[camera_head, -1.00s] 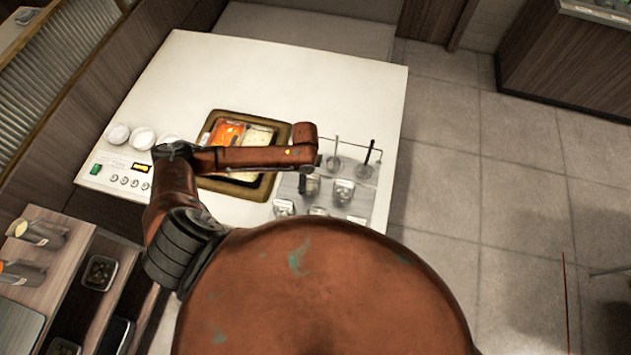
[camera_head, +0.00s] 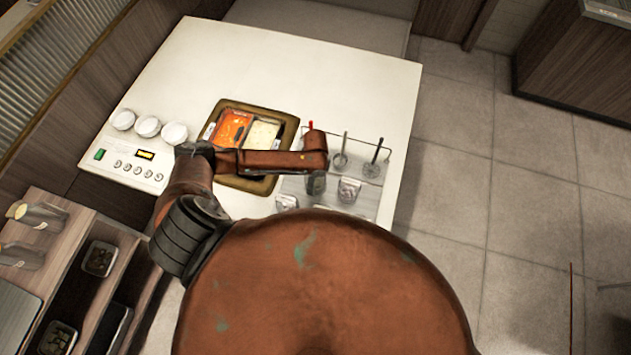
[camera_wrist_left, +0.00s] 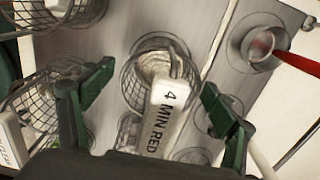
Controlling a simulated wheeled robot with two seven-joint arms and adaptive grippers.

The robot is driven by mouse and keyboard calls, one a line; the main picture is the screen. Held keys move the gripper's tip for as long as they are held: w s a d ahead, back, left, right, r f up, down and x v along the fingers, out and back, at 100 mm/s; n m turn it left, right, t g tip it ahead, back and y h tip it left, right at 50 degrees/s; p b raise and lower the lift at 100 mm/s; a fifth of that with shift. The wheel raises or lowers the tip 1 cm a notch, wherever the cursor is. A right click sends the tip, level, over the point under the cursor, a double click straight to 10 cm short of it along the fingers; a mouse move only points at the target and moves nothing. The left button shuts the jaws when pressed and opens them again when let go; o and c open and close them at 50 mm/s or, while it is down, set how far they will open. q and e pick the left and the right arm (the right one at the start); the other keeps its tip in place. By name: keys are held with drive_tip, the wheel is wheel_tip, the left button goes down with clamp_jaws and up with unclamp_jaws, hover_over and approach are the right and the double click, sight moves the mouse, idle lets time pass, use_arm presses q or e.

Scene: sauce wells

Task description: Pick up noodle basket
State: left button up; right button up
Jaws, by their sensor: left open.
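In the left wrist view a round wire noodle basket (camera_wrist_left: 137,82) sits in a well of the grey metal top. Its white handle (camera_wrist_left: 160,125), marked "4 MIN RED", points towards my wrist. My left gripper (camera_wrist_left: 158,82) is open, with its green fingers apart on either side of the handle. I cannot tell whether either finger touches it. In the head view the left gripper (camera_head: 316,184) is small and dark over the basket station, below the end of my rust-coloured arm. It hides part of the baskets there. My right gripper is in neither view.
More wire baskets (camera_wrist_left: 50,85) stand close on the left in the wrist view. A red-handled ladle (camera_wrist_left: 292,58) rests in a well at the right. In the head view a brown-rimmed tray (camera_head: 290,122) and white bowls (camera_head: 148,126) share the white counter (camera_head: 330,70).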

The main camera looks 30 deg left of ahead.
use_arm(q)
drive_tip(key=shift+f, duration=0.15)
drive_tip(key=c, duration=1.4)
wheel_tip(320, 180, up, 10)
drive_tip(key=shift+r, duration=0.1)
